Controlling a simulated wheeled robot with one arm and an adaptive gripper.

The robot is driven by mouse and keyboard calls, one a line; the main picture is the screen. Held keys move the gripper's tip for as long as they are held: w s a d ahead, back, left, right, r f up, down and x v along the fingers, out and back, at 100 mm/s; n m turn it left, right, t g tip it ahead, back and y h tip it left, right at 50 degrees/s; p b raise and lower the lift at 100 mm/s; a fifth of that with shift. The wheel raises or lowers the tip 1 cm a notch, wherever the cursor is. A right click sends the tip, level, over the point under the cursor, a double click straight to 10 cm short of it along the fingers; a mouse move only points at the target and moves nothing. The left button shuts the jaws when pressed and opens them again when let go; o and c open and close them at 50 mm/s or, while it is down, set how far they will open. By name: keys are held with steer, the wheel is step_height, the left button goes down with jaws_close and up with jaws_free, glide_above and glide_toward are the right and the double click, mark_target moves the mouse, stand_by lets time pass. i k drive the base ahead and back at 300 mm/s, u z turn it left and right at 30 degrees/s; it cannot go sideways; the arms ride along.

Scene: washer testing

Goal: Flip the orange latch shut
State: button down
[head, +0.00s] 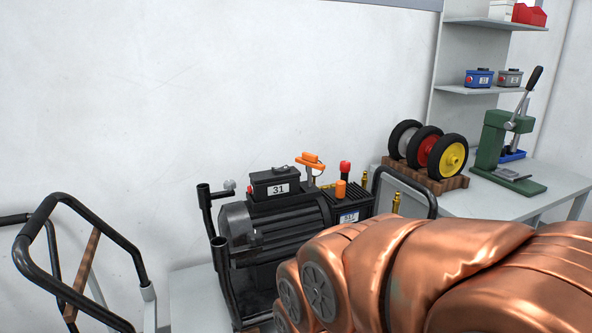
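An orange latch-like piece (312,163) stands raised on a thin support above the black motor unit (268,228). I cannot tell its exact pose from here. A smaller orange cap (341,188) sits to its right on the same unit, near a red knob (345,168). My copper-coloured arm fills the lower right and covers the lower right part of the unit. My gripper is not visible.
A black box labelled 31 (277,186) tops the unit, with black tubular handles on both sides. Right are wheels (430,145) on a wooden rack (428,178), a green press (505,150) and a shelf (478,90). A black-railed cart (75,260) stands left.

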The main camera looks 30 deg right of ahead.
mark_target(310, 160)
steer(key=u, duration=2.35)
steer(key=i, duration=0.95)
steer(key=z, duration=2.05)
